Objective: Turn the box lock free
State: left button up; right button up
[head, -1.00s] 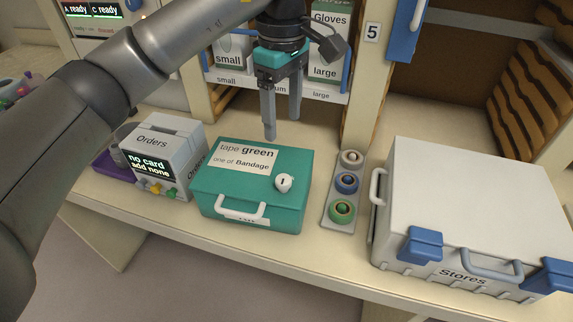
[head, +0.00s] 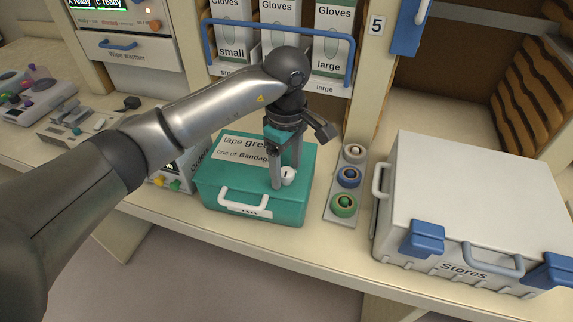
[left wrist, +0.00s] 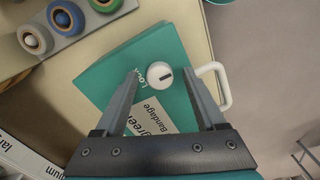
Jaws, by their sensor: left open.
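The teal box (head: 295,205) stands closed on the counter, with a white handle on its front and a paper label on its lid. The box lock is a round white knob (head: 288,176) with a dark mark, on the right part of the lid. It also shows in the left wrist view (left wrist: 160,75), between and just beyond my fingertips. My left gripper (head: 284,182) points down at the knob with one finger on each side; it is open (left wrist: 166,72). I cannot tell whether a finger touches the knob. My right gripper is not in view.
A grey strip with white, blue and green tape rolls (head: 344,204) lies right of the box. A large white Stores case (head: 470,190) with blue latches stands further right. The Orders unit (head: 190,165) is left, partly behind my arm. Glove boxes (head: 281,25) stand behind.

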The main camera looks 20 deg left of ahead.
pick_arm(q)
grip_shut()
dwell(0.6)
